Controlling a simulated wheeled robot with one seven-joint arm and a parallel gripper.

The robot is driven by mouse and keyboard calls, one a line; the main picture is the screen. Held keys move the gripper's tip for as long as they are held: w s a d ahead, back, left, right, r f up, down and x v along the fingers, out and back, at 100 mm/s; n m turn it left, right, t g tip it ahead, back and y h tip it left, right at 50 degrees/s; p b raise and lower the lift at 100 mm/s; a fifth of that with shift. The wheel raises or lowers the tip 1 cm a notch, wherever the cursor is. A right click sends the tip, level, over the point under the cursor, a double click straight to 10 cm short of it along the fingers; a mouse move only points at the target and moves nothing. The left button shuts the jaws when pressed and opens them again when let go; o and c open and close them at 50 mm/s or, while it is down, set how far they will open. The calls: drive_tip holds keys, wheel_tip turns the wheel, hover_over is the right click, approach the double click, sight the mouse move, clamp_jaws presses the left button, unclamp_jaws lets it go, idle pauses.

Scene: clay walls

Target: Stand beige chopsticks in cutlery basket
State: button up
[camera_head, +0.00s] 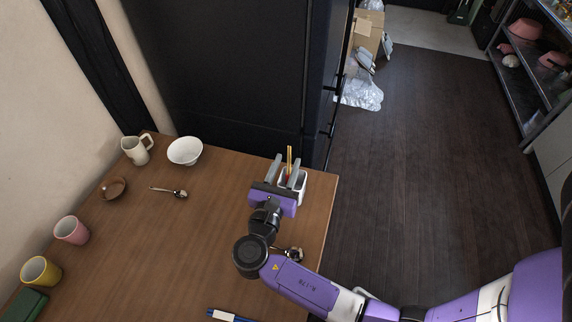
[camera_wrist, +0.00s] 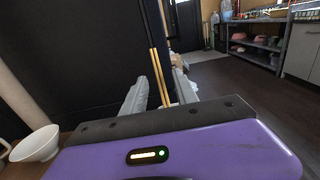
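The beige chopsticks (camera_head: 289,158) stand nearly upright at the white cutlery basket (camera_head: 303,188), near the table's right back corner. Their lower ends are hidden, but they appear to be inside the basket. In the wrist view the chopsticks (camera_wrist: 160,78) rise side by side, slightly tilted, between my fingers. My gripper (camera_head: 287,172) is open, its two grey fingers apart on either side of the chopsticks with a visible gap. The basket is mostly hidden behind my gripper. Something small and red shows low beside the chopsticks.
On the wooden table (camera_head: 180,240) are a white bowl (camera_head: 185,151), a cream mug (camera_head: 137,149), a brown dish (camera_head: 113,188), a spoon (camera_head: 170,191), a pink cup (camera_head: 72,230) and a yellow cup (camera_head: 41,271). A metal item (camera_head: 292,253) lies near my arm. A black cabinet (camera_head: 225,70) stands behind.

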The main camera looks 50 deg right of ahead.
drive_tip(key=v, duration=0.7)
drive_tip(key=shift+s+a+b, duration=0.15)
drive_tip(key=shift+a+b, duration=0.2)
idle(0.9)
